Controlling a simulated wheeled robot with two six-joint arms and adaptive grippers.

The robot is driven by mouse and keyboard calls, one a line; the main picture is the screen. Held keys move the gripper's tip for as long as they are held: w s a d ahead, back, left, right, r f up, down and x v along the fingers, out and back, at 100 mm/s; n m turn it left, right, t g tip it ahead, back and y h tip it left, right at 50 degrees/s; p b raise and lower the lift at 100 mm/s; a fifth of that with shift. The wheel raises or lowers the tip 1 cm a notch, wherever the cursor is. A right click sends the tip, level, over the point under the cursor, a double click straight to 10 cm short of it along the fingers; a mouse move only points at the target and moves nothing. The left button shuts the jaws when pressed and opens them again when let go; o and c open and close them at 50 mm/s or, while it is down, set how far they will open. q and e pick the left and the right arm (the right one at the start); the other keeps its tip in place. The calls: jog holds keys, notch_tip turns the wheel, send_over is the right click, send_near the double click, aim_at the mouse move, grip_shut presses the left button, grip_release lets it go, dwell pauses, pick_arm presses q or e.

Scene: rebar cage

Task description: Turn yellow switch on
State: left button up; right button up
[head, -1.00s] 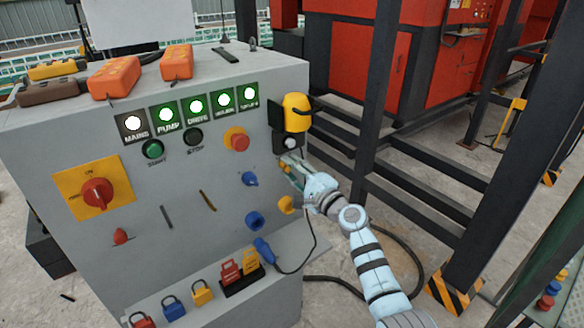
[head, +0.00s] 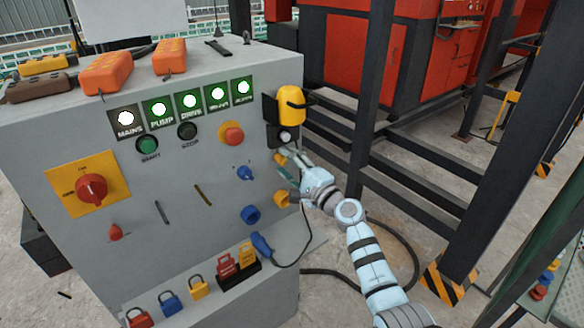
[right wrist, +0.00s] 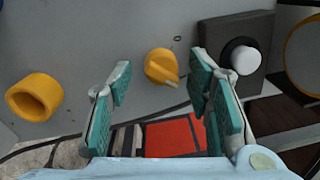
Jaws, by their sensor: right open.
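The yellow switch (right wrist: 162,66) is a round knob with a raised grip on the grey panel. In the right wrist view it lies between and beyond the fingertips of my right gripper (right wrist: 160,84), whose two teal-padded fingers are spread apart with nothing between them. In the head view the yellow switch (head: 281,158) is partly hidden by my right gripper (head: 289,170), which is in front of the panel's right side. I cannot tell whether a fingertip touches the knob. My left gripper is not in view.
A white button in a black box (right wrist: 243,58) is right of the switch. A yellow ring socket (right wrist: 36,97) is to the left. On the panel (head: 100,240) are a blue switch (head: 245,173), a red emergency button (head: 232,134) and a yellow lamp (head: 290,96). Dark frame posts (head: 372,90) stand to the right.

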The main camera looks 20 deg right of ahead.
jog(key=v, duration=0.7)
jog(key=shift+s, duration=0.35)
jog(key=shift+d+f, duration=0.1)
